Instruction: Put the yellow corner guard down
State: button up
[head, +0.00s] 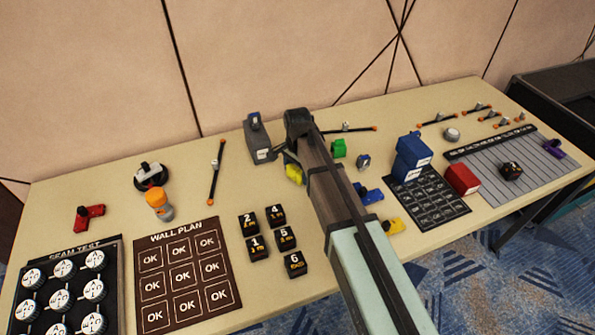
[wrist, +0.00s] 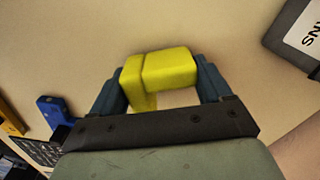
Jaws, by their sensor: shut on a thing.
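The yellow corner guard (wrist: 170,68) is between the two dark blue fingers of my gripper (wrist: 160,82) in the wrist view, and the fingers are shut on it. In the head view the held yellow corner guard (head: 294,173) shows just left of my arm, near the middle of the table (head: 330,187). My arm hides part of it and most of my gripper. I cannot tell whether the guard touches the table or hangs a little above it.
A grey box with a white label (head: 259,140) stands close behind. A green piece (head: 338,148), blue piece (head: 370,194) and another yellow piece (head: 393,226) lie right of my arm. Black numbered blocks (head: 276,216) stand in front. Bare table lies left, around the orange-and-black stick (head: 215,173).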

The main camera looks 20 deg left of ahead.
jog(key=shift+f, duration=0.35)
jog(key=o, duration=1)
jog(key=shift+c, duration=0.2)
notch_tip(320, 180, up, 12)
jog(key=shift+r, duration=0.15)
